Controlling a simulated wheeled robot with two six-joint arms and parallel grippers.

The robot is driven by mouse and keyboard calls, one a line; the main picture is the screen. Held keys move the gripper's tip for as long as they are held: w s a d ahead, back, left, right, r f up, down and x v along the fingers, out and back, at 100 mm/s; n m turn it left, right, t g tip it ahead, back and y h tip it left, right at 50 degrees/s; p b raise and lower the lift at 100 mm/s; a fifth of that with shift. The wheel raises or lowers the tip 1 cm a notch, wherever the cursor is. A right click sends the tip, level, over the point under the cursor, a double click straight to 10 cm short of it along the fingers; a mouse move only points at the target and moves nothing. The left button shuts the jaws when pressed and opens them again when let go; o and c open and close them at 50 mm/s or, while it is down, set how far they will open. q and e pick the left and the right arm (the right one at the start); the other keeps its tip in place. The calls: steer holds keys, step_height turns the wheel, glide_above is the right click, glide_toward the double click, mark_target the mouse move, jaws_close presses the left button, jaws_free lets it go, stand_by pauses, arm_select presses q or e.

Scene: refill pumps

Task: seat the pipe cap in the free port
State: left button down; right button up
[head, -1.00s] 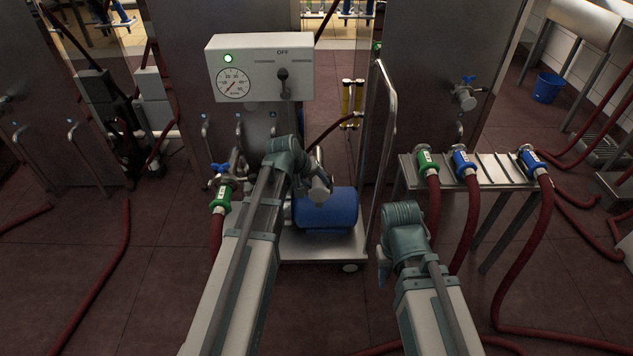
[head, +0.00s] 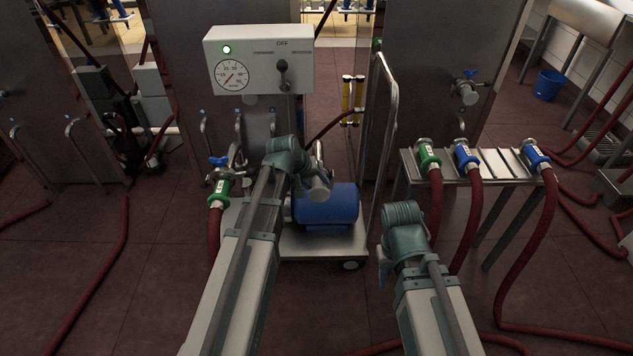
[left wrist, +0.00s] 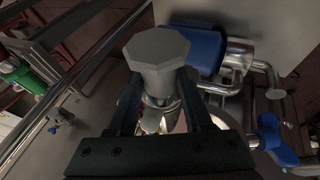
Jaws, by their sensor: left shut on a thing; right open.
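The pipe cap (left wrist: 157,52), a grey piece with an eight-sided head and narrower body, is between the fingers of my left gripper (left wrist: 160,108) in the left wrist view. The gripper is shut on it. In the head view my left gripper (head: 319,188) is in front of the pump cart, left of and above the blue motor (head: 328,208). Its fingers are mostly hidden there, and contact with the pump cannot be told. My right gripper (head: 383,268) is low, right of the cart, mostly hidden behind its own wrist. I cannot make out the free port.
The cart (head: 300,246) carries a control box (head: 258,60) and has an upright rail (head: 391,120). A green-collared hose (head: 220,190) joins a valve at the left. A steel rack (head: 510,165) with several hoses stands at the right. Red hoses lie on the floor.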

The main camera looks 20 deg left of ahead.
arm_select(q)
steer(key=shift+f, duration=0.15)
steer(key=shift+c, duration=1.2)
jaws_free()
steer(key=p+v, duration=1.1)
steer(key=v, duration=0.3)
steer(key=shift+p, duration=0.4)
steer(key=shift+d, duration=0.1)
steer(key=s+d+r+m+g+y+p, duration=0.4)
steer(key=s+d+r+m+p, duration=0.3)
steer(key=s+d+r+p, duration=0.9)
steer(key=s+g+p, duration=0.1)
steer(key=p, duration=0.2)
steer(key=shift+s+d+r+m+g+p, duration=0.25)
steer(key=shift+s+d+m+g+p, duration=0.05)
steer(key=shift+s+d+m+g, duration=0.1)
